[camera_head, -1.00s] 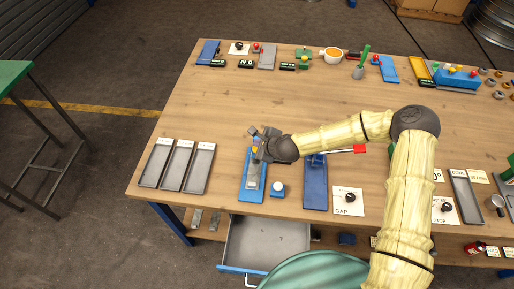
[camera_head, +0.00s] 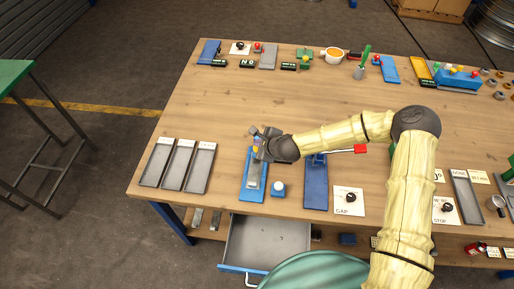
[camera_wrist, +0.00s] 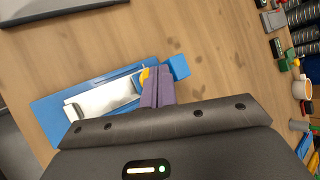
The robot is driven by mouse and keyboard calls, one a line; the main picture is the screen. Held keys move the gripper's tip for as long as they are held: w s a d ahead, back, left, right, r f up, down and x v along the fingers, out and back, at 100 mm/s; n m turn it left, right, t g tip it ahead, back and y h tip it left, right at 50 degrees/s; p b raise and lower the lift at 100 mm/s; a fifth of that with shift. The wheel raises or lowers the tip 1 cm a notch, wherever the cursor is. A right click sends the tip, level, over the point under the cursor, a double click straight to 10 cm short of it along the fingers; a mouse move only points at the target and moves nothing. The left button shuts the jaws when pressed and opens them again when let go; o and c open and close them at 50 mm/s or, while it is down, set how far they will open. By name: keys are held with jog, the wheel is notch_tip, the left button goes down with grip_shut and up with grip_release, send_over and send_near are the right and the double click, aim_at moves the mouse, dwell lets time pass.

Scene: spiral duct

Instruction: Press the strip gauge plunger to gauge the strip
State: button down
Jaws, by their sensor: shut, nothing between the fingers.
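The strip gauge is a blue base (camera_head: 246,192) near the front edge of the bench, with a pale metal strip (camera_head: 254,178) lying along it. In the wrist view the blue base (camera_wrist: 48,112) and the shiny strip (camera_wrist: 100,101) show to the left of my fingers. A small yellow part (camera_wrist: 145,75), probably the plunger, shows right beside my fingertips. My gripper (camera_wrist: 158,72) is shut and empty, over the far end of the gauge. It also shows in the head view (camera_head: 258,152). Whether the fingertips touch the yellow part I cannot tell.
Several grey trays (camera_head: 178,163) stand to the left of the gauge. A blue block with a white knob (camera_head: 278,188) is close on its right, then a blue fixture (camera_head: 316,190) and a GAP dial plate (camera_head: 348,200). An open drawer (camera_head: 268,243) is below. The bench middle is clear.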

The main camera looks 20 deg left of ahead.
jog(key=shift+f, duration=0.1)
dwell(0.3)
jog(key=shift+f+b, duration=0.3)
jog(key=shift+b, duration=0.15)
jog(key=shift+f+b, duration=0.6)
jog(key=shift+f, duration=0.2)
dwell(0.9)
dwell(0.4)
jog(key=shift+r+p, duration=0.85)
jog(key=shift+r, duration=0.4)
jog(key=shift+r+p, duration=1.8)
jog(key=shift+r, duration=0.75)
